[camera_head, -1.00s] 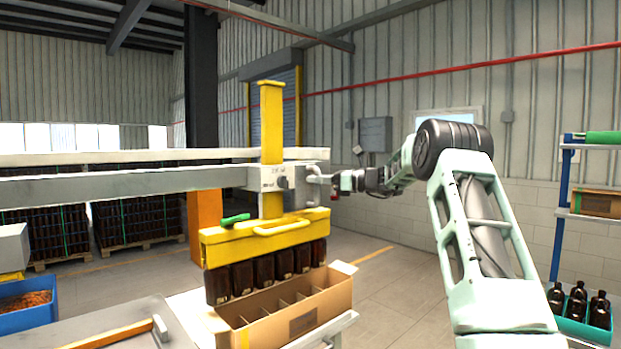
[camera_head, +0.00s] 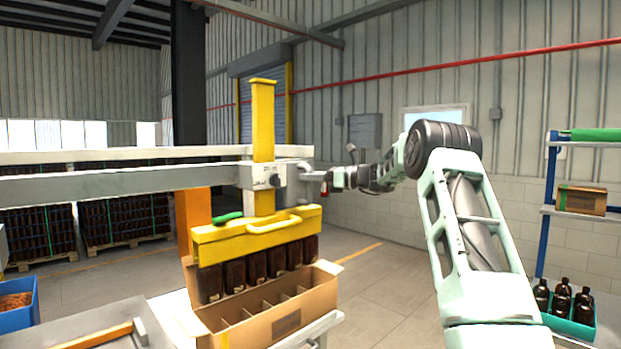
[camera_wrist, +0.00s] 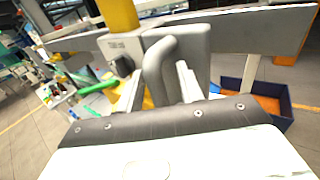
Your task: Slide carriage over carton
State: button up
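The carriage (camera_head: 262,176) is a grey block on a horizontal rail, with a yellow post through it and a yellow head (camera_head: 255,234) below. Several amber bottles (camera_head: 256,267) hang in a row under the head. The open carton (camera_head: 290,318) with dividers stands just below and slightly right of them. The bottles' lower ends overlap the carton's back edge in view. My gripper (camera_head: 322,181) is at the grey handle on the carriage's right side.
The long rail (camera_head: 120,184) runs left from the carriage. A wooden-handled bench (camera_head: 85,325) is at lower left beside a blue bin (camera_head: 18,308). A shelf with a teal crate of bottles (camera_head: 570,325) stands at right. Floor behind the carton is clear.

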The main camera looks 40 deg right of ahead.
jog(key=b+v, duration=0.6)
jog(key=v, duration=1.1)
jog(key=shift+d, duration=0.15)
jog(key=shift+s, duration=0.15)
jog(key=shift+f, duration=0.1)
